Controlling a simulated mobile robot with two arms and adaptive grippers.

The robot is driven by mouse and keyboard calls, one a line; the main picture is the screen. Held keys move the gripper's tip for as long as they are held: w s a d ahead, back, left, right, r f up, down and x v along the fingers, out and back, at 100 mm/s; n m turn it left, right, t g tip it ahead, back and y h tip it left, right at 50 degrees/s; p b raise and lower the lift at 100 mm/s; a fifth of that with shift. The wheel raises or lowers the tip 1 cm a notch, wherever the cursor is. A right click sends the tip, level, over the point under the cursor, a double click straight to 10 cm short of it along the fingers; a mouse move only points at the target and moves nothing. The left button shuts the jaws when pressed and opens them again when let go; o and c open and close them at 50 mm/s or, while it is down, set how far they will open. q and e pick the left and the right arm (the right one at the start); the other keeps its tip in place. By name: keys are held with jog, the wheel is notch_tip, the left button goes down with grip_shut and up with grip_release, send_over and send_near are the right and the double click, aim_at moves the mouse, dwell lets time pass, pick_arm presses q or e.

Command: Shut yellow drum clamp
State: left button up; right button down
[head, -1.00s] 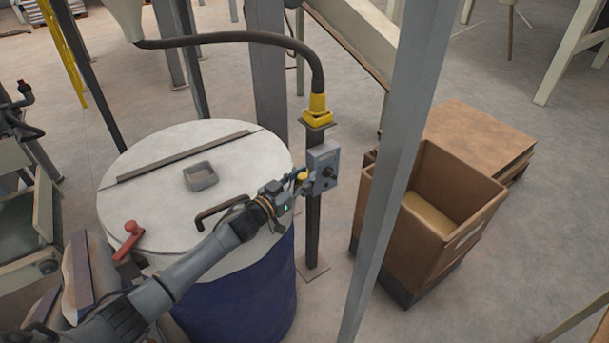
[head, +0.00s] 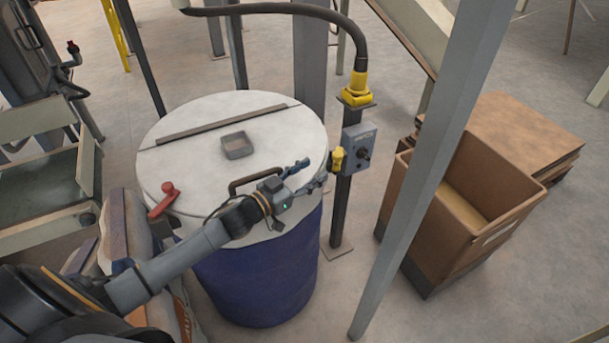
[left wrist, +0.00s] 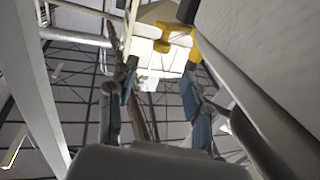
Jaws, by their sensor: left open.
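The yellow clamp (head: 337,159) shows at the right edge of the drum, just left of the grey control box in the head view. The blue drum (head: 262,268) has a pale round lid (head: 205,118). My left gripper (head: 310,174) is over the right part of the lid, open and empty, with its fingers pointing toward the clamp and apart from it. Its blue-padded fingers are spread in the left wrist view (left wrist: 157,97). My right gripper is not in view.
A red clamp (head: 165,198) sits at the lid's left rim. A grey control box (head: 359,148) on a dark post stands close right of the yellow clamp. A grey pillar (head: 432,165) and a cardboard box (head: 462,195) are farther right. The lid has a dark handle (head: 255,180).

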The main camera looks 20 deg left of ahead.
pick_arm(q)
jog(key=shift+v, duration=0.9)
jog(key=shift+c, duration=0.4)
